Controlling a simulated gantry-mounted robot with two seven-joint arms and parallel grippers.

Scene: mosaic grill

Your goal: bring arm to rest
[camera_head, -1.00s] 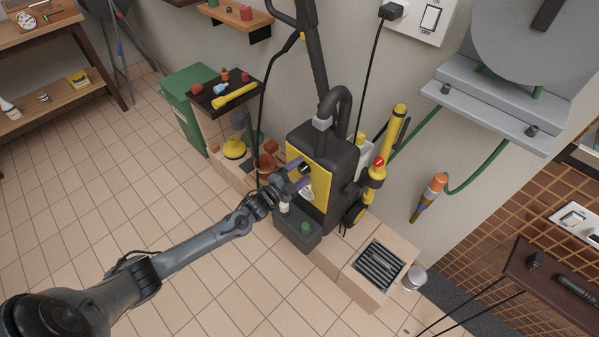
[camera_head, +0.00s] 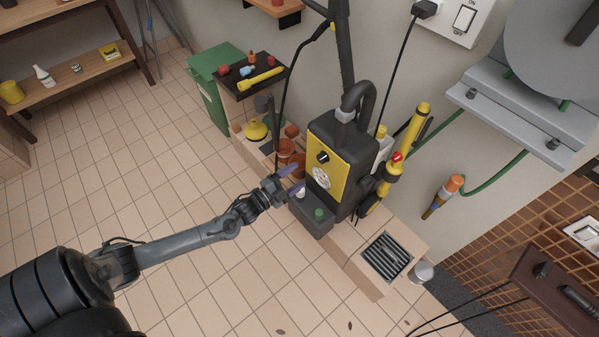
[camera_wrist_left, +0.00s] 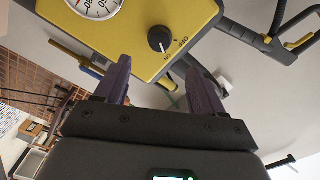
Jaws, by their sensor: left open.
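My left gripper (camera_head: 291,181) is in the middle of the head view, in front of the yellow-and-black machine (camera_head: 340,165). Its two purple fingers are apart and nothing is between them. In the left wrist view the open fingers (camera_wrist_left: 160,85) point at the machine's yellow panel (camera_wrist_left: 187,18). The panel carries a black knob (camera_wrist_left: 160,39) with OFF and ON marks and a round white gauge (camera_wrist_left: 98,5). The knob appears beyond the gap between the fingers, and the gripper looks clear of it. My right gripper is in neither view.
A low tiled ledge (camera_head: 345,243) with a floor grate (camera_head: 387,255) runs beside the machine. A green bin (camera_head: 212,95) and terracotta pots (camera_head: 290,155) stand further back. A grey bench-like fixture (camera_head: 520,115) is on the right wall. The tiled floor (camera_head: 120,190) at left is open.

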